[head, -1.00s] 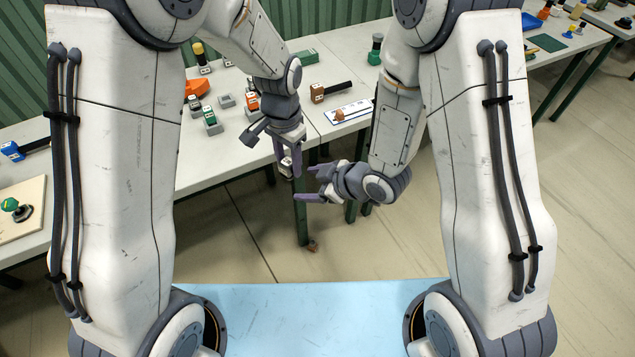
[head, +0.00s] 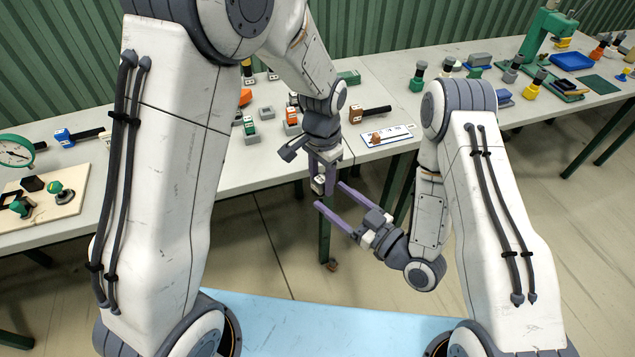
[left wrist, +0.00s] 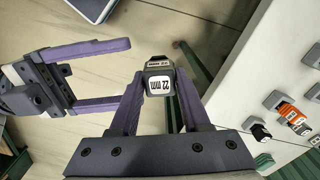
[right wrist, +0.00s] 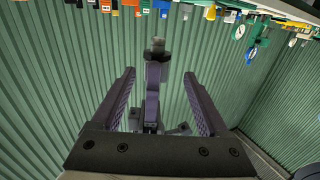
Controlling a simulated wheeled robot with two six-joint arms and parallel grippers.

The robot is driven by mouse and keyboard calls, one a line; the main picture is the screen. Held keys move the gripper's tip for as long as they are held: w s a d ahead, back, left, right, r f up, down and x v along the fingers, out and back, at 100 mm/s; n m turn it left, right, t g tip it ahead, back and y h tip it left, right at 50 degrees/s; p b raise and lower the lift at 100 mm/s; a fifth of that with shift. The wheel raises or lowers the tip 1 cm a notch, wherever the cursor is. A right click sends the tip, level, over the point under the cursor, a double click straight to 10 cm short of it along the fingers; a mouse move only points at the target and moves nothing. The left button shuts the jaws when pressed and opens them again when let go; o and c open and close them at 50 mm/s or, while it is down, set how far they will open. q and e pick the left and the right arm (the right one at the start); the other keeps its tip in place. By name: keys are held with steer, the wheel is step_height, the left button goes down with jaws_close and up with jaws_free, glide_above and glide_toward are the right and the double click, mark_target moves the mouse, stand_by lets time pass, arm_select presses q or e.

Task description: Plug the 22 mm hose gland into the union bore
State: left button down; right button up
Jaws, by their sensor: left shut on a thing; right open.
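My left gripper (head: 324,172) is shut on the hose gland (head: 318,184), a small grey and dark piece held in the air off the table's front edge. In the left wrist view the gland (left wrist: 159,84) shows a white "22 mm" label between the purple fingers. My right gripper (head: 329,195) is open and empty, its fingers pointing at the gland from the right and apart from it. It also shows open in the left wrist view (left wrist: 128,72). In the right wrist view the gland (right wrist: 156,62) stands beyond and between the open fingers. I cannot pick out the union bore.
The long grey table (head: 225,180) carries several small labelled blocks, a brown block with a black handle (head: 368,114) and a white plate (head: 388,135). A wooden board (head: 70,207) with green-topped fittings lies at left. Open floor lies between the table and my blue-topped base.

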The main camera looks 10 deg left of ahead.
steer(key=x, duration=0.9)
